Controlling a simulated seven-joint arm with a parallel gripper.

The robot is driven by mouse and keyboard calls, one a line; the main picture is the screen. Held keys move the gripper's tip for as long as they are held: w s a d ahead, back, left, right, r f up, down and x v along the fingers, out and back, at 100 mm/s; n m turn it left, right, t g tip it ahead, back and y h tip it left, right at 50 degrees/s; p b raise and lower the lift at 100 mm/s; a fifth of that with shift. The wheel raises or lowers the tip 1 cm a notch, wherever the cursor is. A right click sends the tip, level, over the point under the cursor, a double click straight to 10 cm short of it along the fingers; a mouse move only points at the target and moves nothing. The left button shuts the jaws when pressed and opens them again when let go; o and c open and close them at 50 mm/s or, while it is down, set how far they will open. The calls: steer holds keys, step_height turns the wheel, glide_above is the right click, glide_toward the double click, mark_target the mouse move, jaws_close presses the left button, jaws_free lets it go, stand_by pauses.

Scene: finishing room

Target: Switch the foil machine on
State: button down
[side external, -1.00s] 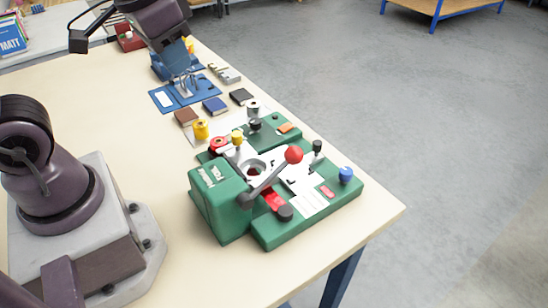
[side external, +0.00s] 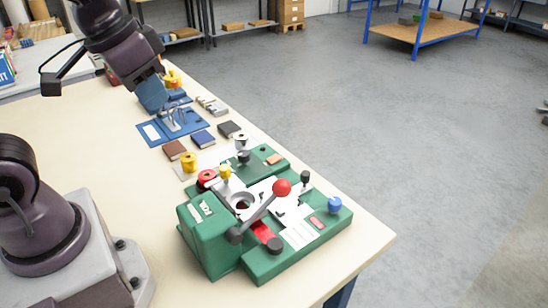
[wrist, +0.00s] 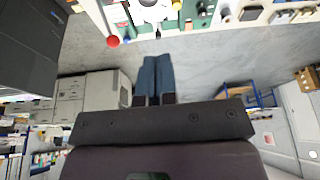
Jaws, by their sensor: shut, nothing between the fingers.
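The green foil machine (side external: 287,257) sits on the near end of the table in the side external view. A grey lever with a red ball (side external: 282,187) slants up to the right over its white top. A blue knob (side external: 334,204), a red part (side external: 262,232) and a yellow knob (side external: 225,171) also show on it. I cannot tell which part switches it. In the wrist view the red ball (wrist: 113,41) is at the upper left, and my gripper (wrist: 156,62) has its two blue fingers together and empty. My gripper is apart from the machine, toward the table's far end.
A blue board (side external: 150,132) with metal prongs lies behind the machine. Brown, blue and dark small blocks (side external: 203,138) and a yellow spool (side external: 189,161) stand between. The bare cream tabletop (side external: 120,165) is free on the left. Grey floor lies beyond the right edge.

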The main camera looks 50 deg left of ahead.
steer(key=w+a+f+g, duration=0.1)
steer(key=w+a+f, duration=0.15)
steer(key=w, duration=0.35)
steer(key=w+a+f+g, duration=0.1)
steer(key=w+f+g, duration=0.15)
steer(key=w, duration=0.45)
steer(key=t, duration=0.1)
glide_above(278, 156)
steer(key=s, duration=0.2)
step_height(278, 156, down, 10)
steer(key=f, duration=0.4)
steer(key=w+f, duration=0.1)
steer(key=f, duration=0.7)
steer(key=shift+w+f, duration=0.25)
steer(key=shift+f, duration=0.05)
steer(key=shift+w+f, duration=0.15)
steer(key=shift+f, duration=0.5)
steer(key=shift+f, duration=0.1)
